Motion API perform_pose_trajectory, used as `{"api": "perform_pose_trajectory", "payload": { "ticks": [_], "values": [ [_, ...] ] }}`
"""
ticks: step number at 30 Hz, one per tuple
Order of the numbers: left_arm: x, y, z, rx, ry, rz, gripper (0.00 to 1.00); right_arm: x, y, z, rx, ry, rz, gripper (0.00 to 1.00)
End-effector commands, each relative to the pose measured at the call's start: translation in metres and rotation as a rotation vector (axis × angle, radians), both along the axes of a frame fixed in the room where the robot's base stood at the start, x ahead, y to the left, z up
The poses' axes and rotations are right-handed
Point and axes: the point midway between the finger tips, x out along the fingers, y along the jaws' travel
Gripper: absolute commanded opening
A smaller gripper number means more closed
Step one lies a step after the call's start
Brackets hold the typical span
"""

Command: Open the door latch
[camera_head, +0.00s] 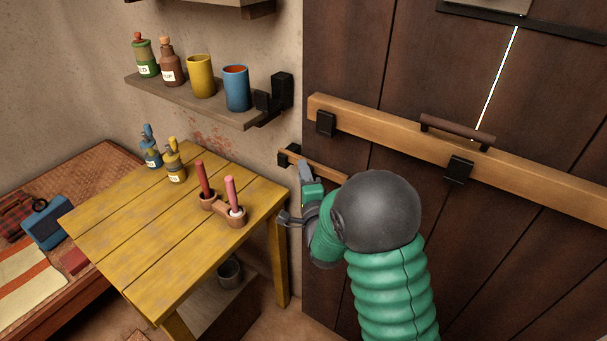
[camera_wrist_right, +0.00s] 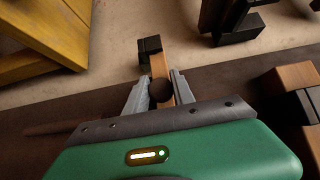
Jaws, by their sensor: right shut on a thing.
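The door latch (camera_head: 318,165) is a short wooden bar on the dark plank door (camera_head: 400,75), with its left end in a black bracket (camera_head: 289,155) at the door's edge. In the right wrist view the latch bar (camera_wrist_right: 159,63) runs into its bracket (camera_wrist_right: 149,47) and carries a dark round knob (camera_wrist_right: 161,92). My right gripper (camera_wrist_right: 161,80) is shut on the knob, one grey finger at each side. In the head view my right gripper (camera_head: 297,194) is partly hidden by my green arm. My left gripper is not in view.
A long wooden bar (camera_head: 370,123) with a dark handle (camera_head: 457,132) lies across the door above my arm.

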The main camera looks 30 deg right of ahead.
Motion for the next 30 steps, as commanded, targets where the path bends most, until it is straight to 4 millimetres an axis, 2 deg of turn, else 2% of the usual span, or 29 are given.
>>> {"api": "perform_pose_trajectory", "payload": {
  "ticks": [1,9,14,20,30],
  "values": [
    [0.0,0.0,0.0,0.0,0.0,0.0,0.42,-0.003,-0.007,-0.001,-0.001,0.003,-0.018,0.0],
    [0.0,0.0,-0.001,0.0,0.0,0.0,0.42,-0.003,-0.008,-0.002,0.001,0.002,-0.019,0.0],
    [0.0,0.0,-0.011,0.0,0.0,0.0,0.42,-0.004,-0.009,-0.002,0.009,-0.022,-0.02,0.0],
    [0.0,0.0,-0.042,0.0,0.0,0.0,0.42,-0.004,-0.01,0.001,0.045,-0.112,-0.021,0.0],
    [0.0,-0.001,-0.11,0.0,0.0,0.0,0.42,-0.005,-0.01,0.018,0.139,-0.336,-0.018,0.0]
  ]
}}
